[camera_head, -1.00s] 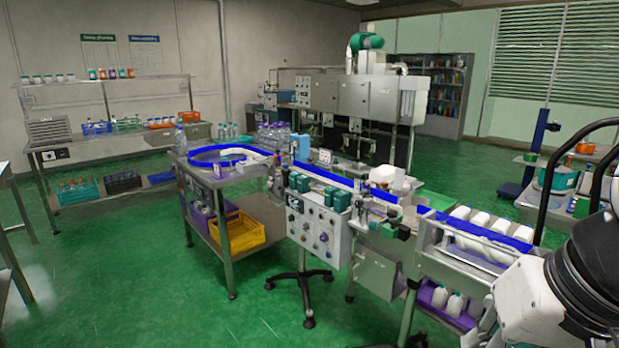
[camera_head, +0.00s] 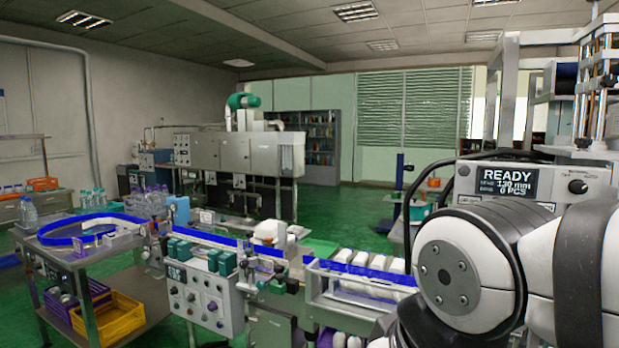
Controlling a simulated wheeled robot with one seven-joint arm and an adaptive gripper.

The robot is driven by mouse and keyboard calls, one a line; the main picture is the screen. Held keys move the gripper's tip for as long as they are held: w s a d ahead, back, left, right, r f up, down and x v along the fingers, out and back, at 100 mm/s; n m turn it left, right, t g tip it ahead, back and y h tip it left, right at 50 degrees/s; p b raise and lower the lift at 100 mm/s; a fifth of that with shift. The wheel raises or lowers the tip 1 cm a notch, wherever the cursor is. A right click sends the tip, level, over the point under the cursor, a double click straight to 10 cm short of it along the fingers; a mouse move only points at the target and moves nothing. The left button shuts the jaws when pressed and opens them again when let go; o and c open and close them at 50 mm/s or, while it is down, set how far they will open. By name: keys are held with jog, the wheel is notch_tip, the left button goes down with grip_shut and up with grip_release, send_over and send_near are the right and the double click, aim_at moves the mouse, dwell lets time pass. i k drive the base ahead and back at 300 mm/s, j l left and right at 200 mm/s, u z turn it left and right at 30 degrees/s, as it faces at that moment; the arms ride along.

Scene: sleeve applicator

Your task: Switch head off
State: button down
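A machine control box (camera_head: 538,184) stands at the right, behind my arm. Its dark display reads READY, with 130 mm and 0 PCS below. A dark round knob (camera_head: 578,186) sits right of the display, and a small knob is at its left edge. My white and dark arm covers the lower part of the box. Above it rise metal columns of the machine (camera_head: 594,85). No switch marked for the head can be made out. My gripper is not in view.
A conveyor line with blue rails (camera_head: 212,238) and a panel of knobs (camera_head: 196,300) runs across the lower middle. Green floor (camera_head: 345,212) shows behind the line.

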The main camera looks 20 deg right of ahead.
aim_at(575, 187)
jog(key=z, duration=1.35)
